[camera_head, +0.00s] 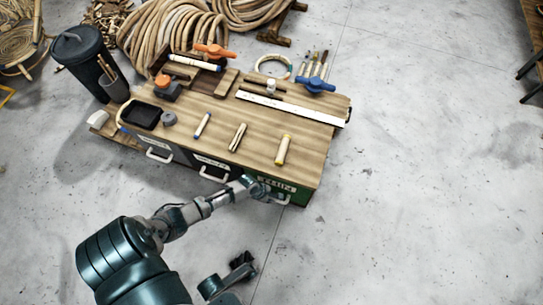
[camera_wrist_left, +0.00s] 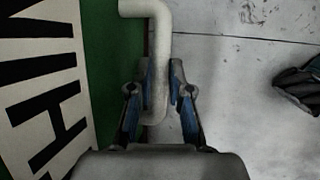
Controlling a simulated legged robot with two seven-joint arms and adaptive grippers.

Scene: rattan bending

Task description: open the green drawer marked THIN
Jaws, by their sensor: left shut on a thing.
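The green drawer (camera_head: 304,195) marked THIN is at the right end of the wooden bench's front. Its front looks about flush with the bench in the head view. Its green face (camera_wrist_left: 100,50) and black-on-white label (camera_wrist_left: 35,80) fill the left of the left wrist view. My left gripper (camera_head: 266,194) is at this drawer, shut on its pale bent handle (camera_wrist_left: 147,8), with one finger on each side of the bar. My right gripper (camera_head: 242,265) is low in the head view, apart from the bench; its jaws are too small and dark to read.
The bench top (camera_head: 255,130) carries a white ruler (camera_head: 290,108), a blue clamp (camera_head: 315,84), an orange clamp (camera_head: 214,50) and short rods. Two other drawers have handles (camera_head: 214,176) to the left. A dark bin (camera_head: 85,60) stands at left. The floor (camera_head: 430,190) to the right is clear.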

